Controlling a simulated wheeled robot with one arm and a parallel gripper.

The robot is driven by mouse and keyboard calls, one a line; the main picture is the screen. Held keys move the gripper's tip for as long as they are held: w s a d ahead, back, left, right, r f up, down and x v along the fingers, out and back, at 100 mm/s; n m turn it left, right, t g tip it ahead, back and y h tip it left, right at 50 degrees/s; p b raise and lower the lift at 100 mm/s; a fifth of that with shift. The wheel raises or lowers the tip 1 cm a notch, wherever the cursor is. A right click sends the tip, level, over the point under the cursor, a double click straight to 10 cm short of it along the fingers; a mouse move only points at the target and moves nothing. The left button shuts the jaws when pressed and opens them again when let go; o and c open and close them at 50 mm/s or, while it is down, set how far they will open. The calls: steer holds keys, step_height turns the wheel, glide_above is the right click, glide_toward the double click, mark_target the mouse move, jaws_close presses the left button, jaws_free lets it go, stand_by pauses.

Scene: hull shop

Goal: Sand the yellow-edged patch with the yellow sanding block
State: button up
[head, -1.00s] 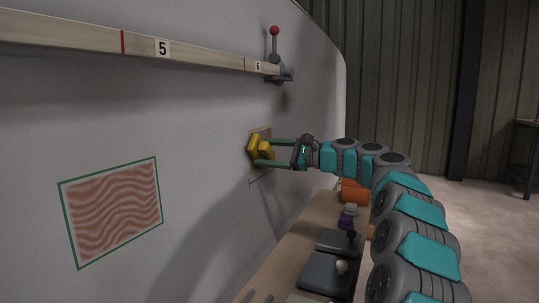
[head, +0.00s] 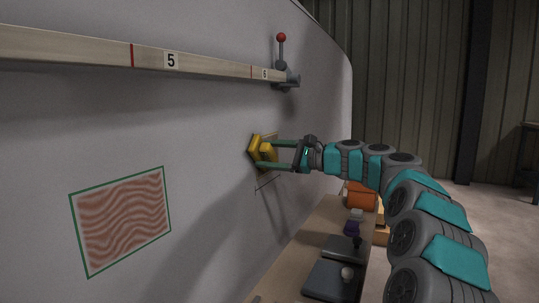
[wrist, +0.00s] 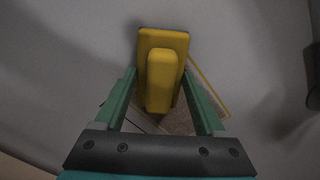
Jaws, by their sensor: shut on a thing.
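My gripper (head: 268,155) is shut on the yellow sanding block (head: 258,148) and holds it at the pale hull wall; whether it touches is hard to tell. The block also shows in the wrist view (wrist: 163,42), its grip ridge between the green fingers. The yellow-edged patch (wrist: 181,122) lies behind the block and reaches out at its lower right, with a yellow line along its right side. Its upper left part is hidden by the block. In the head view only a thin strip of the patch shows beside the block.
A green-edged patch with wavy reddish grain (head: 122,220) is on the hull at left. A numbered batten (head: 205,67) runs above, ending at a clamp with a red-knobbed lever (head: 281,60). A bench (head: 290,262) below holds dark plates, small knobbed things and an orange container (head: 361,196).

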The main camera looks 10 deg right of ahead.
steer(key=shift+w+d+r+p, duration=0.3)
steer(key=shift+w+d+p, duration=0.2)
steer(key=shift+w+p, duration=0.6)
steer(key=shift+w+d+f+p, duration=0.2)
steer(key=shift+d+f+p, duration=0.1)
steer(key=shift+p, duration=0.4)
steer(key=w+d+p, duration=0.3)
steer(key=w+d, duration=0.2)
steer(key=w, duration=0.2)
steer(key=shift+w+p, duration=0.15)
steer(key=shift+p, duration=0.2)
steer(key=shift+f, duration=0.1)
steer(key=o, duration=0.7)
steer(key=c, duration=0.7)
